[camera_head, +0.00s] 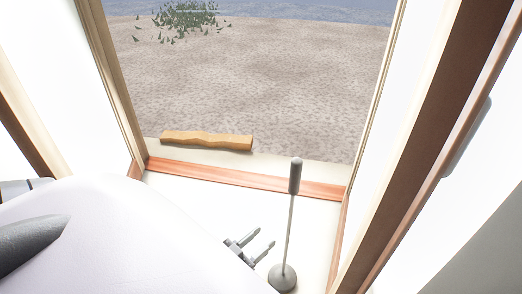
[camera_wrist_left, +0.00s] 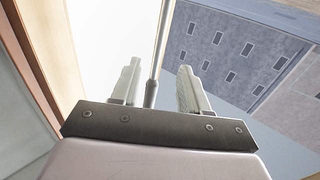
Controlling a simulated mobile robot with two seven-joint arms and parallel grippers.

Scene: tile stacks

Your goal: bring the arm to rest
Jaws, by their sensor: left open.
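My left gripper (camera_head: 265,238) is in the lower middle of the head view, with its two grey fingers apart and pointing up and right. It also shows in the left wrist view (camera_wrist_left: 158,85), open. A slim stick with a grey handle (camera_head: 295,176) and a rounded grey base (camera_head: 282,278) stands just right of the fingers in the head view. In the wrist view a thin rod (camera_wrist_left: 151,93) shows in the gap between the fingers. I cannot tell whether it is between them or beyond them. Nothing is seen gripped. My right gripper is not in view.
A tan wooden piece (camera_head: 206,140) lies along the far edge of an opening with a reddish sill (camera_head: 240,184). Brown frame posts (camera_head: 420,130) and white walls flank it. Brownish ground (camera_head: 260,80) and a green plant (camera_head: 186,15) lie beyond. White floor surrounds the gripper.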

